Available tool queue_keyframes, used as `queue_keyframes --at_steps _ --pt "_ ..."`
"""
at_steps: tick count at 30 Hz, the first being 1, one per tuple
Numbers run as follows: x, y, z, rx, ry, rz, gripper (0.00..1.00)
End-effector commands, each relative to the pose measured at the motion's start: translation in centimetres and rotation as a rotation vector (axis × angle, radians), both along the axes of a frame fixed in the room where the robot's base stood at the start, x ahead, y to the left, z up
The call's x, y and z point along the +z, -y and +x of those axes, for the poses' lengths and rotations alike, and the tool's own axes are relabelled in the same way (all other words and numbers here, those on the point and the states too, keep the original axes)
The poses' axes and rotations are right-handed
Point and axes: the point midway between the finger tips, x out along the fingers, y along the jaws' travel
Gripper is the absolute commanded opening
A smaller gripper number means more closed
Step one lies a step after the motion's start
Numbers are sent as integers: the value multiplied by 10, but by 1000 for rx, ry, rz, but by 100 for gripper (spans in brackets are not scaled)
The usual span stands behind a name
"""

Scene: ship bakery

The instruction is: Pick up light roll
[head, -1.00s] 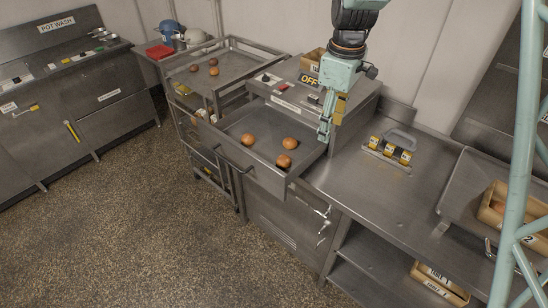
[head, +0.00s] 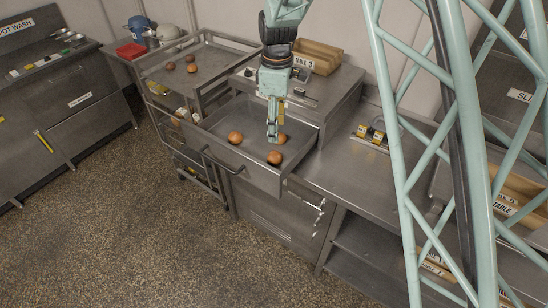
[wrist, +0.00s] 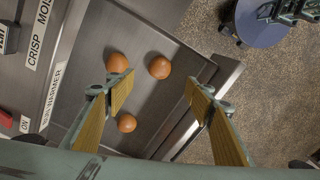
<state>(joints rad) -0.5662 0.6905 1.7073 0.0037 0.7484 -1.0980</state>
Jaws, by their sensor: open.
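Three orange-brown rolls lie apart in an open steel drawer (head: 215,163): a left one (head: 235,137), a front one (head: 274,158) and a right one (head: 282,138) partly hidden by my gripper. They look lighter than the rolls on the trolley. My gripper (head: 272,140) points down over the drawer, near the right roll; I cannot tell its exact height. In the wrist view my jaws (wrist: 160,92) are wide apart and empty. One roll (wrist: 159,67) shows beyond the gap, another (wrist: 117,60) beside the left fingertip, and a third (wrist: 127,123) nearer the left finger.
A railed trolley (head: 215,52) at the left holds several darker brown rolls (head: 191,68). A wooden box marked Table 3 (head: 318,56) stands on the unit behind the drawer. The drawer walls surround the rolls. A steel counter (head: 335,172) lies to the right.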

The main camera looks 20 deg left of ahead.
Motion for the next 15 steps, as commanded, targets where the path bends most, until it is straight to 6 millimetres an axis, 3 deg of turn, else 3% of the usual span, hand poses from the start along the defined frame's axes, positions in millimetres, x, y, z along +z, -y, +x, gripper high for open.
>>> queue_keyframes --at_steps 8,15 --pt "-8 0 -1 0 -2 -1 49" --pt "-34 1 -1 0 -3 -1 49"
